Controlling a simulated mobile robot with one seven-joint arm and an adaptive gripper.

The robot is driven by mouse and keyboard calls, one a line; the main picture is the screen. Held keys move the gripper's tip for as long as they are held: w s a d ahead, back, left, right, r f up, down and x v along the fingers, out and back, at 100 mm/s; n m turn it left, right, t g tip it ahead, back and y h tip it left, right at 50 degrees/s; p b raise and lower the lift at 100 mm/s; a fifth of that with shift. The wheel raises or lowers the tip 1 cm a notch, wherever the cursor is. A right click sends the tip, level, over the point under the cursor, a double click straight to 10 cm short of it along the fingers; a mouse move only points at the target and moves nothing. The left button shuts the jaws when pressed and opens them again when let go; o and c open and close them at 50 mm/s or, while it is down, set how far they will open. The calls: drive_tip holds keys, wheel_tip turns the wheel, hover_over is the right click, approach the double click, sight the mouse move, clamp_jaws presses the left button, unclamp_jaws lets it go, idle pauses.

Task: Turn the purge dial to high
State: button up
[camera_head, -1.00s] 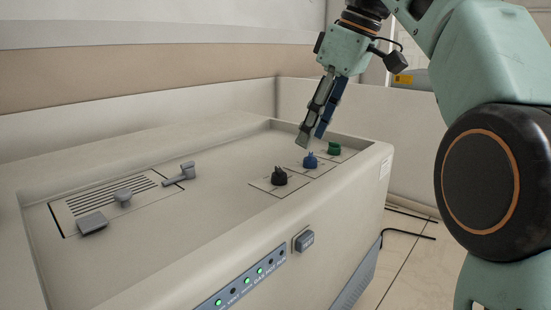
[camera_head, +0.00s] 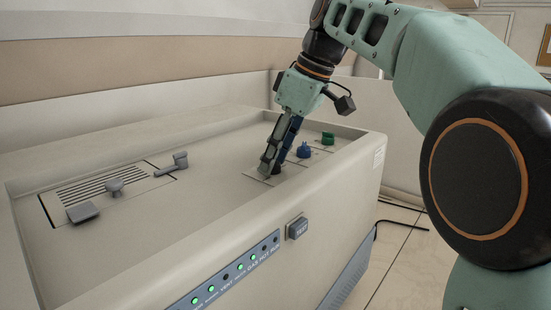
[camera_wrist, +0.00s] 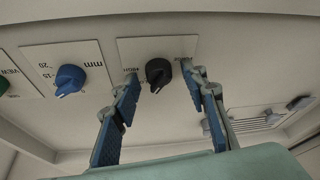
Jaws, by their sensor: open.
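The black dial (camera_wrist: 158,70) sits on a pale plate with a printed label, partly legible as "HIGH" on its left in the wrist view. Its pointer end aims down and slightly left there. My gripper (camera_wrist: 160,82) is open, with one blue-and-grey finger on each side of the black dial. The fingertips look close to it, but contact cannot be told. In the head view my gripper (camera_head: 270,170) is low over the machine's top and partly hides the black dial.
The blue dial (camera_head: 304,151) and green dial (camera_head: 328,138) stand in a row behind the black one. A vent panel with grey knobs and a latch (camera_head: 114,187) is at the left.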

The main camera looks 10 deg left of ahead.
drive_tip(key=shift+f, duration=0.1)
drive_tip(key=shift+c, duration=0.5)
clamp_jaws()
drive_tip(key=shift+m, duration=0.3)
drive_tip(key=m+t, duration=0.1)
drive_tip(key=m, duration=0.1)
drive_tip(key=m+t+h, duration=0.1)
drive_tip(key=m, duration=0.2)
drive_tip(key=shift+s+a, duration=0.15)
drive_tip(key=m+h+p, duration=0.1)
drive_tip(key=m, duration=0.2)
drive_tip(key=m+t+h, duration=0.1)
drive_tip(key=m, duration=0.2)
drive_tip(key=shift+a+p, duration=0.15)
drive_tip(key=shift+p, duration=0.2)
drive_tip(key=shift+o, duration=0.5)
unclamp_jaws()
